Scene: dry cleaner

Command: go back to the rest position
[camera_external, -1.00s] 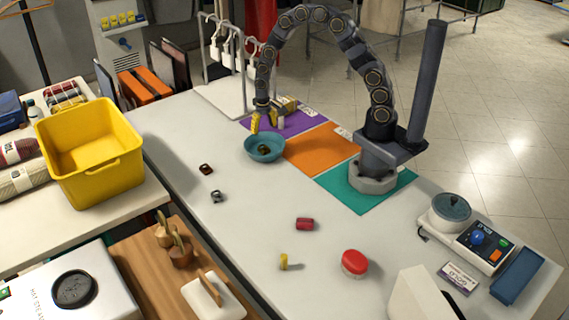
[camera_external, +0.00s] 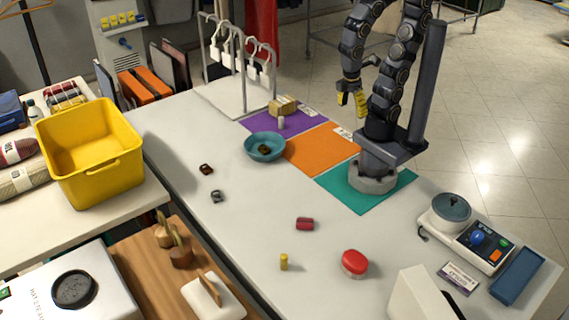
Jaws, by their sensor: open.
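My gripper (camera_external: 352,100) is open and empty. It hangs in the air, fingers pointing down, close to my arm's column and above the far edge of the table near the orange mat (camera_external: 318,150). My arm is folded up high, and its top is cut off by the picture's upper edge. A teal bowl (camera_external: 265,147) with a small dark thing in it stands left of the orange mat, apart from my gripper.
The purple mat (camera_external: 262,124) holds a cardboard box (camera_external: 284,106) and a small white cylinder (camera_external: 281,123). A hanger rack (camera_external: 240,65) stands behind. A red roll (camera_external: 305,224), yellow cylinder (camera_external: 284,262) and red-lidded tin (camera_external: 354,263) stand on the front table.

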